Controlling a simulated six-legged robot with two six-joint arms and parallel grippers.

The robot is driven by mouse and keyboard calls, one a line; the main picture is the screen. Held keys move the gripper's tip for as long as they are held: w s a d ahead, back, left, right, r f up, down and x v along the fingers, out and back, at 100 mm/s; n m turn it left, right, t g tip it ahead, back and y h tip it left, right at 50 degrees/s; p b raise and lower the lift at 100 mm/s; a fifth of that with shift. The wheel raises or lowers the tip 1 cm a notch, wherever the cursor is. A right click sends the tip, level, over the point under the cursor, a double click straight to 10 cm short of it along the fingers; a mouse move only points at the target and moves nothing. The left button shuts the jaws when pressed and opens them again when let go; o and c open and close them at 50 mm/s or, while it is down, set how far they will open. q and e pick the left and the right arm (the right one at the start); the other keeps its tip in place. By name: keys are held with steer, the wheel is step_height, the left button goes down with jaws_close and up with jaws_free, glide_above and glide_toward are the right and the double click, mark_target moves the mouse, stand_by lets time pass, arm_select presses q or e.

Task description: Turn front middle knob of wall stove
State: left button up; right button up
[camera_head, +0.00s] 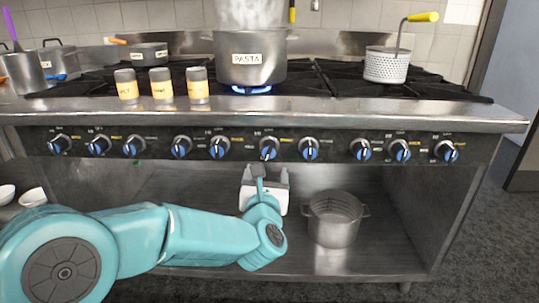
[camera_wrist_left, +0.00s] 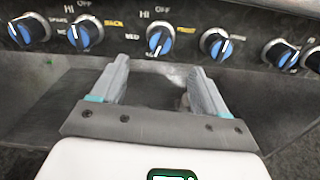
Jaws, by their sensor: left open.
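The wall stove's front panel (camera_head: 335,147) carries a row of black knobs with blue faces. A knob near the middle (camera_head: 269,148) is just above my left gripper (camera_head: 264,172) in the head view. In the left wrist view the same knob (camera_wrist_left: 160,39) lies ahead, between the lines of the two fingers. My left gripper (camera_wrist_left: 158,68) is open and empty, its fingers spread apart and below the knob, not around it. The neighbouring knobs (camera_wrist_left: 85,33) and (camera_wrist_left: 215,43) stand to either side. My right gripper is not in view.
A pot labelled PASTA (camera_head: 248,62) sits over a lit blue flame (camera_head: 250,89). Labelled shakers (camera_head: 162,84) stand at the stove's front edge. A metal pot (camera_head: 334,221) stands on the lower shelf, right of my left gripper. White bowls (camera_head: 33,197) are at far left.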

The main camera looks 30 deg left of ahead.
mark_target(269, 153)
arm_select(q)
steer(key=x, duration=1.2)
steer(key=shift+d, duration=0.15)
steer(key=c, duration=1.1)
